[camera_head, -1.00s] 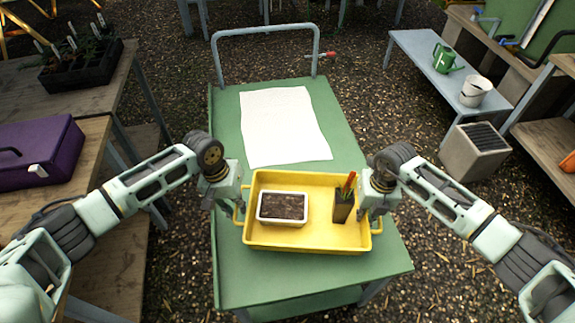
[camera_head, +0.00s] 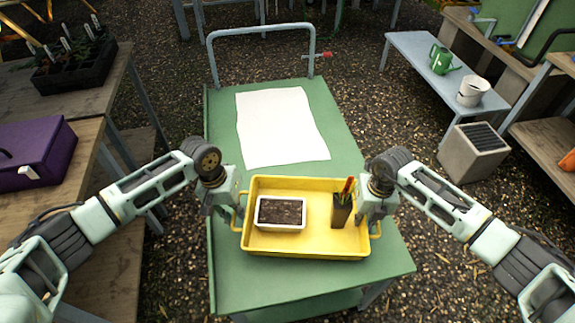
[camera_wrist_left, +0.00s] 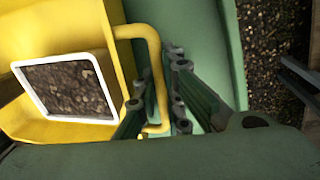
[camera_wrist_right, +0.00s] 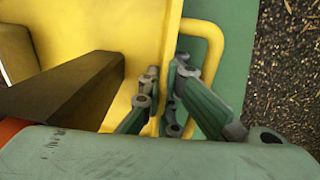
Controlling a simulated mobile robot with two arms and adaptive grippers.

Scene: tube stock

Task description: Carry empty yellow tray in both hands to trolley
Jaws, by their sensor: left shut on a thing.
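The yellow tray (camera_head: 315,247) is over the near half of the green trolley (camera_head: 330,288); whether it touches the top is unclear. It is not empty: a white pot of dark soil (camera_head: 280,213) sits at its left, and a dark pot (camera_head: 342,210) with red and green items stands at its right. My left gripper (camera_wrist_left: 160,95) is shut on the tray's left handle (camera_wrist_left: 152,45). My right gripper (camera_wrist_right: 165,100) has its fingers on either side of the tray's right wall, beside the right handle (camera_wrist_right: 216,50); whether they pinch it is unclear.
A white sheet (camera_head: 280,125) lies on the trolley behind the tray, below the blue push bar (camera_head: 262,31). Wooden benches with a purple case (camera_head: 35,150) and a black plant tray (camera_head: 75,68) stand left. A grey box (camera_head: 473,150) and blue bench (camera_head: 430,65) stand right.

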